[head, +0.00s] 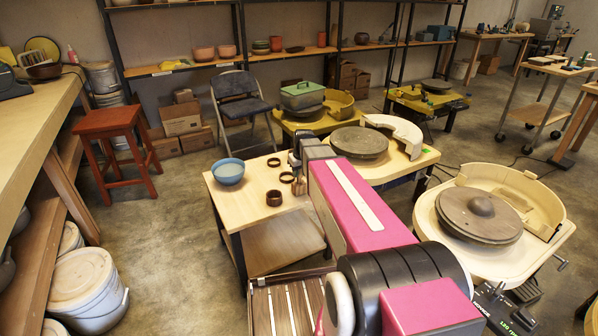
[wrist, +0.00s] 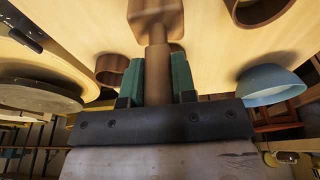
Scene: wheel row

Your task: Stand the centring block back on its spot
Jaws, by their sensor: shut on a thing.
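My gripper (wrist: 159,68) has green finger pads, shut on the slim round handle of a brown wooden block, which I take to be the centring block (wrist: 156,14). The handle runs out between the fingers to the wider block, cut off by the top edge of the wrist view. I cannot tell whether it touches the light wooden table top (wrist: 215,45). No marked spot for the block can be made out.
Dark rings (head: 273,198) and a blue bowl (head: 228,171) stand on the small table left of my arm; the bowl also shows in the wrist view (wrist: 270,88). A potter's wheel (head: 359,142) stands behind, another (head: 481,214) to the right.

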